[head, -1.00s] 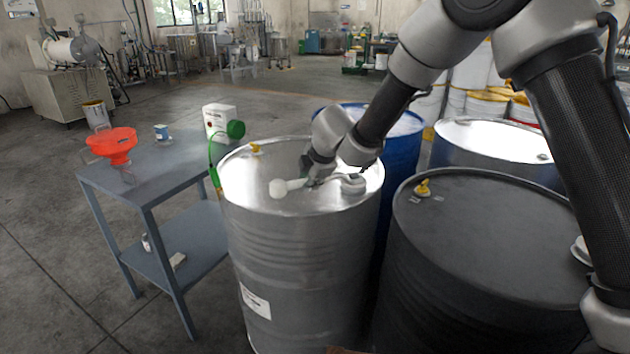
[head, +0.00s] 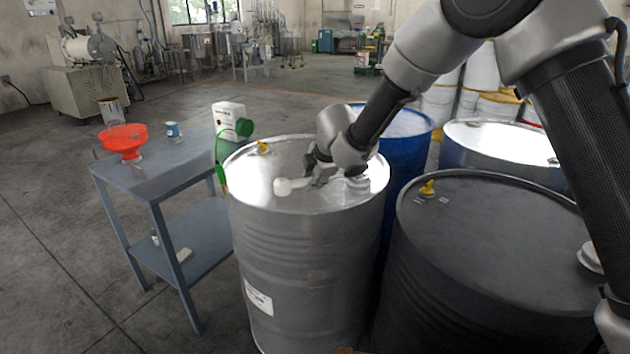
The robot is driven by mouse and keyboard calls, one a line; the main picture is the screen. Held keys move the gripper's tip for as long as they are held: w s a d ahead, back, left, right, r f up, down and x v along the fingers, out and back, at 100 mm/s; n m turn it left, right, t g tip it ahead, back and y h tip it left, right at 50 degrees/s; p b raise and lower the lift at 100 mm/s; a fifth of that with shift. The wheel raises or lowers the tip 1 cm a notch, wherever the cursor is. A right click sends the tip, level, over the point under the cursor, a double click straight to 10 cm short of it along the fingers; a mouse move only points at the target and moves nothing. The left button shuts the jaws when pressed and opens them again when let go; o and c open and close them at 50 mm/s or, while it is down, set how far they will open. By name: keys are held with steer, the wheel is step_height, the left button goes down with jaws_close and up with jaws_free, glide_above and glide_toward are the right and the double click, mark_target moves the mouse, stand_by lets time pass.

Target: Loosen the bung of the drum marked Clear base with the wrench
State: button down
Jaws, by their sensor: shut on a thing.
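A silver steel drum (head: 300,255) stands in the middle of the head view. Its white label (head: 258,299) is too small to read, so I cannot tell whether it is the Clear base drum. I cannot tell whether wrench and bung are engaged. My gripper and wrist partly hide the wrench's middle.
A dark drum (head: 480,225) stands close on the right, with a blue drum (head: 405,150) and another open-looking drum (head: 500,145) behind. On the left, a grey table (head: 165,185) bears an orange funnel (head: 124,141), a small can (head: 173,131) and a white container (head: 228,118).

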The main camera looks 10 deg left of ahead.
steer(key=shift+w+a+m, duration=0.2)
steer(key=shift+w+m, duration=0.05)
steer(key=shift+m, duration=0.05)
steer(key=shift+w+r, duration=0.15)
steer(key=shift+r, duration=2.4)
